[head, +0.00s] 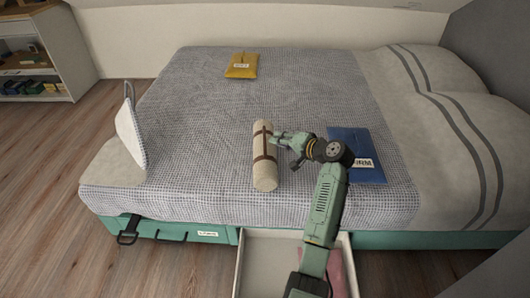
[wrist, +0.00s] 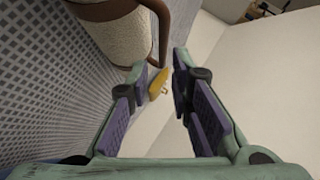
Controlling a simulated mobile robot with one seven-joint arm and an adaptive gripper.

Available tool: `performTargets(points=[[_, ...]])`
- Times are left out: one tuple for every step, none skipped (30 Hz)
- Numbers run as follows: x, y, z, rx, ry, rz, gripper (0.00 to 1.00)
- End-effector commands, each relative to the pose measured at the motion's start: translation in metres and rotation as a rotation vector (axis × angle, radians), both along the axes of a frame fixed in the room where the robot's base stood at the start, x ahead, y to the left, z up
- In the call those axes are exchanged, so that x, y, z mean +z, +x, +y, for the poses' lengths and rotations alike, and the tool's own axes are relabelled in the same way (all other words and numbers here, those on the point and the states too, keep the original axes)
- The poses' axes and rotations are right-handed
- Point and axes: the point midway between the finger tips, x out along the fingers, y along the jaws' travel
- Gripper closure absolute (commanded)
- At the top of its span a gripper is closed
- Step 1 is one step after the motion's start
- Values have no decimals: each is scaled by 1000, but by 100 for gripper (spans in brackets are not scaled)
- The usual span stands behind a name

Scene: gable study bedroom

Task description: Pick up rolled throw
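The rolled throw (head: 265,174) is a cream roll with brown straps, lying on the bed's checked cover. It runs from near the bed's front edge toward the back. My gripper (head: 277,137) is at its right side, by the straps. In the wrist view the throw (wrist: 118,38) is at the upper left, with a brown strap (wrist: 163,22) curving down toward my fingertips. My gripper (wrist: 160,70) is open there, its purple-padded fingers apart. I cannot tell whether the strap lies between the fingertips or touches one.
A blue labelled pouch (head: 369,174) lies right of the throw, partly behind my arm. A yellow pouch (head: 241,66) lies further back. An open drawer (head: 257,262) juts out under the bed's front. A white panel (head: 130,127) stands at the left.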

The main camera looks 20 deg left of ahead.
Motion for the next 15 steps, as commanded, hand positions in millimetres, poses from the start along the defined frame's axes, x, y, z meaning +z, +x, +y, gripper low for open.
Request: performTargets(points=[[-2,2,4,0,0,0,80],[-3,3,6,0,0,0,80],[-4,4,8,0,0,-1,80],[-5,5,10,0,0,-1,80],[-5,5,12,1,-1,0,80],[-7,7,16,1,-1,0,80],[-7,8,19,1,-1,0,80],[-9,10,23,2,-1,-1,80],[-11,12,29,2,-1,0,80],[-12,14,33,1,-1,0,80],[-14,15,37,2,-2,1,80],[-17,18,42,2,-2,1,80],[-18,20,45,0,-1,1,80],[-20,22,47,0,-1,1,80],[-21,23,50,0,-1,-1,80]])
